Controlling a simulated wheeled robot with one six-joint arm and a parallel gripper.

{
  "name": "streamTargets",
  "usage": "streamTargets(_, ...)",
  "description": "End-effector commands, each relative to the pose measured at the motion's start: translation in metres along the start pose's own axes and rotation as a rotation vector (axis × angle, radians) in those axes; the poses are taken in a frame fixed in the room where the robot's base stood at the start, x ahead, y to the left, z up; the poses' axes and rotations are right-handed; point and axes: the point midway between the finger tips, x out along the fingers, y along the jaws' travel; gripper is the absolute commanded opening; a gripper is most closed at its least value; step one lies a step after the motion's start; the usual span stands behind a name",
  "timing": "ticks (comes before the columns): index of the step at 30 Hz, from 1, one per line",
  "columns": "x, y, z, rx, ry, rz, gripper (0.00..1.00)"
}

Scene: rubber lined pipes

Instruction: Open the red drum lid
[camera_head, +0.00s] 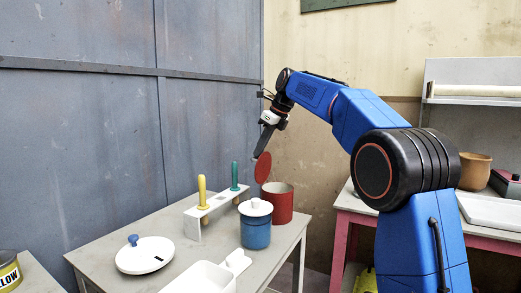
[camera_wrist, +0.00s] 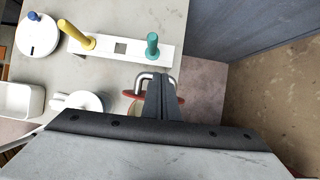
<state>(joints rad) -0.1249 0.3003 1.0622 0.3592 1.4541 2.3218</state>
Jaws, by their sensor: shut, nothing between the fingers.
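The red drum (camera_head: 280,203) stands at the back right of the grey table in the head view. Its red lid (camera_head: 263,167) stands steeply tilted up at the drum's left rim, so the drum's mouth shows open. My gripper (camera_head: 257,155) is shut and empty, with its fingertips at the upper edge of the lid; I cannot tell whether they touch it. In the wrist view my shut fingers (camera_wrist: 162,90) hide much of the drum. A pale metal loop handle (camera_wrist: 146,78) and a strip of the red lid (camera_wrist: 178,98) show beside them.
A blue canister with a white lid (camera_head: 256,224) stands close in front of the drum. A white rack (camera_head: 214,203) with a yellow-handled and a green-handled tool stands left. A round white lid (camera_head: 145,255) and a white tray (camera_head: 203,278) lie nearer. A blue-grey wall panel (camera_head: 205,110) rises behind.

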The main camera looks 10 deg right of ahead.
Motion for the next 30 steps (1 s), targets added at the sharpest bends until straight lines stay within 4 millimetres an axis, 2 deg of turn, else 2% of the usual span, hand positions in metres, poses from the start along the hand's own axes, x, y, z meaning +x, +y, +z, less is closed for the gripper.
streamTargets(6,-0.003,0.000,0.000,0.000,-0.001,-0.001,0.00)
streamTargets(11,-0.021,-0.001,0.000,0.000,-0.002,-0.002,0.00)
streamTargets(30,-0.142,-0.001,0.000,0.000,-0.002,-0.001,0.00)
